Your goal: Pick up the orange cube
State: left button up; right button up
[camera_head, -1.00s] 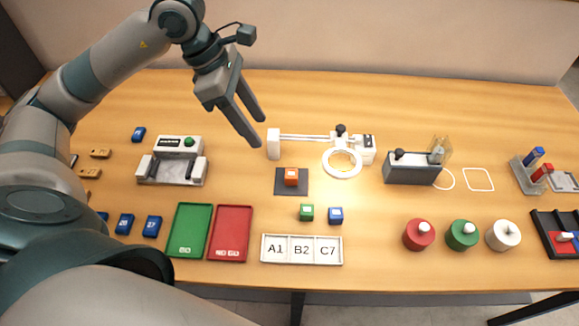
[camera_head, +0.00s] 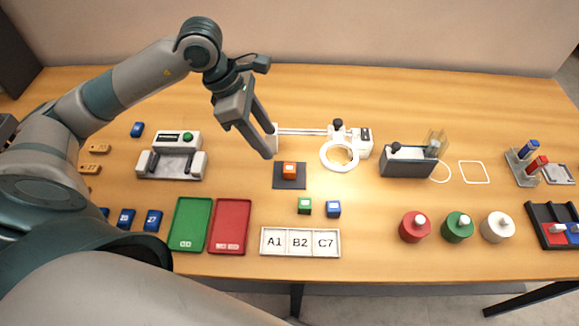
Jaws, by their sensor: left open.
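The orange cube (camera_head: 289,170) sits on a dark square pad (camera_head: 280,184) near the middle of the table. My left gripper (camera_head: 269,142) is open and empty, pointing down, above and slightly left of the cube in the picture. Its fingers are apart from the cube, and nothing hides the cube. My right gripper is not in view.
A green cube (camera_head: 305,206) and a blue cube (camera_head: 333,209) lie just in front of the pad, behind the A1/B2/C7 tray (camera_head: 300,255). A white ring lamp (camera_head: 327,164) stands close right. Green (camera_head: 174,245) and red (camera_head: 244,213) trays lie front left.

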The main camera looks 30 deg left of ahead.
pick_arm(q)
jog(key=p, duration=0.2)
send_near(289, 167)
notch_tip(289, 167, down, 2)
jog(key=shift+w+d+f, duration=0.1)
jog(key=shift+d+f, duration=0.35)
jog(key=shift+f, duration=0.1)
jog(key=shift+p+x, duration=0.7)
jog(key=shift+x, duration=0.1)
jog(key=shift+p+x, duration=0.55)
jog(key=shift+x, duration=0.55)
jog(key=shift+w+d+f, duration=0.3)
jog(key=shift+d+f, duration=0.05)
jog(key=shift+f, duration=0.25)
jog(key=shift+c, duration=0.4)
